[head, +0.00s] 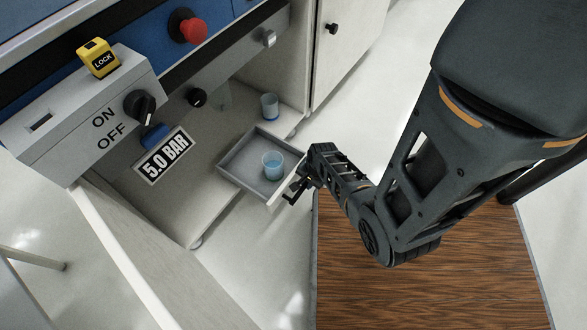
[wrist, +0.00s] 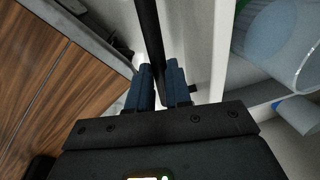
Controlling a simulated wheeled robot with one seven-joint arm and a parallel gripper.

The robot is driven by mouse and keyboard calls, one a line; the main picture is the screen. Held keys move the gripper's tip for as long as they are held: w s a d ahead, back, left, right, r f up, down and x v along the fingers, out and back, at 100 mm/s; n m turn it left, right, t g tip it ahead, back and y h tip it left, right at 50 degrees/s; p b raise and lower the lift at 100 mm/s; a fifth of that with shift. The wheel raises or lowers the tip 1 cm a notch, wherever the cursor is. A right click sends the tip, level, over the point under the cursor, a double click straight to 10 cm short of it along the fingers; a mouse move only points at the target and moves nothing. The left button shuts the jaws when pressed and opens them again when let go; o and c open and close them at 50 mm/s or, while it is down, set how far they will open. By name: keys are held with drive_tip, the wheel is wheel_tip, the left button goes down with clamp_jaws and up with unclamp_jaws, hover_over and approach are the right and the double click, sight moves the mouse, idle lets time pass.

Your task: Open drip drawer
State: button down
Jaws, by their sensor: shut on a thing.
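The drip drawer (head: 236,173) is a shallow grey tray with a pale front. It stands out past the cabinet's lower edge, with its inside showing. A clear cup of bluish liquid (head: 272,165) stands in it; a cup also shows large at the right of the wrist view (wrist: 285,45). The dark bar handle (wrist: 149,35) runs between the blue fingers of my gripper (wrist: 160,88) in the wrist view. My gripper (head: 298,187) is shut on this handle at the drawer's front; the fingers partly hide it in the head view.
Another blue cup (head: 269,106) stands on the cabinet floor behind the drawer. An open white door (head: 150,262) hangs at lower left. The control box (head: 85,115), red button (head: 193,31) and yellow lock (head: 98,58) are above. A wood-patterned surface (head: 420,295) lies at lower right.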

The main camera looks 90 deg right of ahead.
drive_tip(key=shift+s+a, duration=0.4)
drive_tip(key=shift+s, duration=0.2)
drive_tip(key=shift+s+a, duration=0.35)
drive_tip(key=shift+s, duration=0.2)
drive_tip(key=c, duration=1.1)
unclamp_jaws()
drive_tip(key=shift+o, duration=0.2)
wheel_tip(320, 180, up, 8)
drive_tip(key=s+p, duration=0.1)
drive_tip(key=p, duration=0.3)
drive_tip(key=shift+a+f, duration=0.2)
drive_tip(key=shift+a, duration=0.2)
drive_tip(key=shift+s, duration=0.25)
